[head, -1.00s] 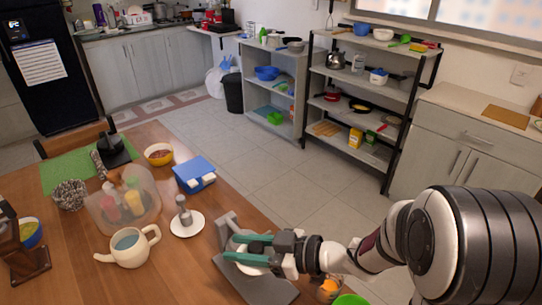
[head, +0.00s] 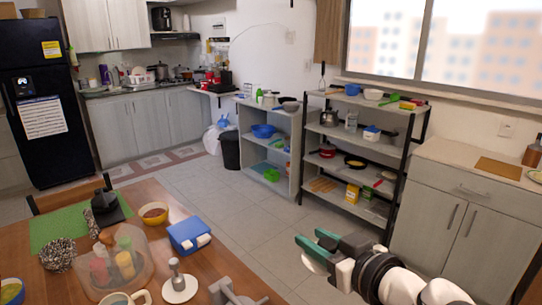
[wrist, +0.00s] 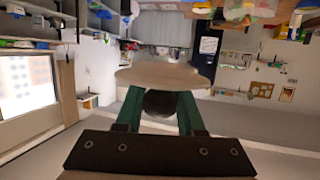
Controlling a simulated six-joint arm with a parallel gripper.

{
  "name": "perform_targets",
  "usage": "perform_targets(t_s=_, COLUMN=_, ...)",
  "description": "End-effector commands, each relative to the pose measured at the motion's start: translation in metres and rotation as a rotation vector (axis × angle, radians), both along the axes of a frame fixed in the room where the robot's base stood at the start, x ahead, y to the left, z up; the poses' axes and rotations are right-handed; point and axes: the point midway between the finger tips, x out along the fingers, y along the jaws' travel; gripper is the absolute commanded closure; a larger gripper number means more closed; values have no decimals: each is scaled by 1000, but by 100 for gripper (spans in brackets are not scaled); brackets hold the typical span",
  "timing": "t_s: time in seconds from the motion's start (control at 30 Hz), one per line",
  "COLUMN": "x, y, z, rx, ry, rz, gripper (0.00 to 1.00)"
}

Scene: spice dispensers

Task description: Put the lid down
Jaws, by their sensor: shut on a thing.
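My gripper (head: 316,243) is shut on the dark knob of a pale round lid (head: 311,263). It holds the lid in the air, to the right of the table and above the floor in the head view. In the wrist view the lid (wrist: 160,76) shows almost edge-on beyond the green fingers (wrist: 160,110), with its dark knob between them. The lid touches nothing but my gripper, as far as I can see.
Open shelves (head: 352,174) stand behind.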

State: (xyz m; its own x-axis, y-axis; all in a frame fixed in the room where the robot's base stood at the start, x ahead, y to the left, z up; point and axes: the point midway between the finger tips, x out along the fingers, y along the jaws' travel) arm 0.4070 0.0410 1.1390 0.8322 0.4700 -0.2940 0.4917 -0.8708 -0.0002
Motion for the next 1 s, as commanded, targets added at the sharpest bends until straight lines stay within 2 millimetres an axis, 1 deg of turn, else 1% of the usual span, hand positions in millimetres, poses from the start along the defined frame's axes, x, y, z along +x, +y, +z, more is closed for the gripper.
perform_targets(t_s=0.03, x=0, y=17, z=-23, rx=6, ry=15, rz=87, gripper=100)
perform_targets(t_s=0.07, x=0, y=29, z=-35, rx=6, ry=15, rz=149, gripper=100)
perform_targets(t_s=0.1, x=-3, y=45, z=-52, rx=7, ry=14, rz=236, gripper=100)
perform_targets(t_s=0.17, x=-11, y=71, z=-78, rx=7, ry=14, rz=376, gripper=100)
perform_targets(t_s=0.2, x=-19, y=88, z=-95, rx=7, ry=12, rz=474, gripper=100)
perform_targets(t_s=0.27, x=-35, y=113, z=-120, rx=7, ry=11, rz=621, gripper=100)
perform_targets(t_s=0.3, x=-47, y=128, z=-134, rx=5, ry=9, rz=713, gripper=100)
perform_targets(t_s=0.4, x=-77, y=157, z=-161, rx=4, ry=4, rz=898, gripper=100)
perform_targets(t_s=0.5, x=-98, y=172, z=-175, rx=1, ry=0, rz=1009, gripper=100)
perform_targets(t_s=0.6, x=-107, y=178, z=-181, rx=-1, ry=-1, rz=1055, gripper=100)
perform_targets(t_s=0.87, x=-109, y=178, z=-182, rx=-1, ry=-1, rz=1060, gripper=100)
perform_targets(t_s=0.93, x=-111, y=184, z=-186, rx=1, ry=1, rz=1062, gripper=100)
perform_targets(t_s=0.97, x=-114, y=190, z=-189, rx=2, ry=3, rz=1063, gripper=100)
perform_targets(t_s=1.0, x=-118, y=200, z=-196, rx=2, ry=5, rz=1065, gripper=100)
